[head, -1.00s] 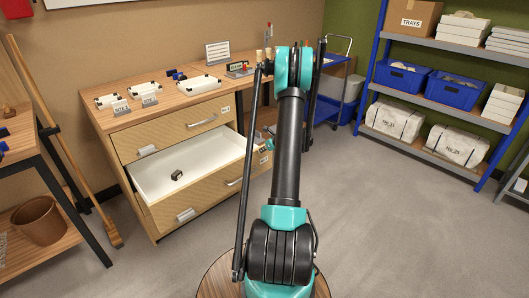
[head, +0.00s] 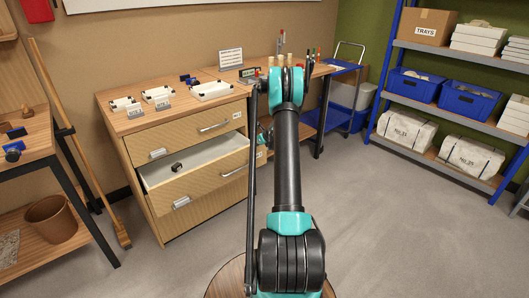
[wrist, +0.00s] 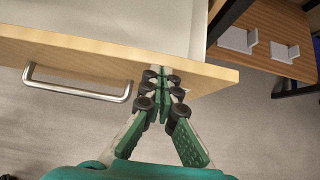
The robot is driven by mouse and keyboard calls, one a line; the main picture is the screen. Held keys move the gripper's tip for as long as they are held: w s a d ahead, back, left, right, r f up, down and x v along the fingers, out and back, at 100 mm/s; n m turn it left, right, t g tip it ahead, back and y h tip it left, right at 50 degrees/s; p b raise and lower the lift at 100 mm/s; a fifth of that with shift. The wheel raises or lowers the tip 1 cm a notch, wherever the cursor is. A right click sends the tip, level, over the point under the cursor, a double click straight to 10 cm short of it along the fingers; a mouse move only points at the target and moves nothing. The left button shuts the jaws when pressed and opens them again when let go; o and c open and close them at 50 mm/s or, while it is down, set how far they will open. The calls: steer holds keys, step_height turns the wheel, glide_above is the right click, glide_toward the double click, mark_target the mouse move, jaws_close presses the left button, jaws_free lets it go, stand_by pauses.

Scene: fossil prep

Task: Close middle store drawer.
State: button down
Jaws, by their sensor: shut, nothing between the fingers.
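The middle drawer (head: 207,184) of the wooden cabinet is partly open, with its white inside (head: 213,160) showing. A small dark object (head: 176,168) lies in it. In the wrist view the drawer front (wrist: 60,52) runs across the picture, with its metal handle (wrist: 78,88) to the left of my gripper. My gripper (wrist: 163,76) is shut and empty. Its fingertips are at the drawer front near the right end, apparently against it. In the head view my arm hides most of the gripper.
The top drawer (head: 185,131) is shut, and the lower drawer (head: 205,211) also looks shut. White trays (head: 210,90) with cards stand on the cabinet top. A broom (head: 85,160) leans at left. The blue shelf rack (head: 385,75) is at right. Floor (head: 400,220) is clear to the right.

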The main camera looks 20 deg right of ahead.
steer(key=w+a, duration=0.2)
steer(key=w, duration=0.5)
steer(key=w+a, duration=0.2)
steer(key=w, duration=0.5)
steer(key=shift+w+a, duration=0.25)
steer(key=shift+a, duration=0.15)
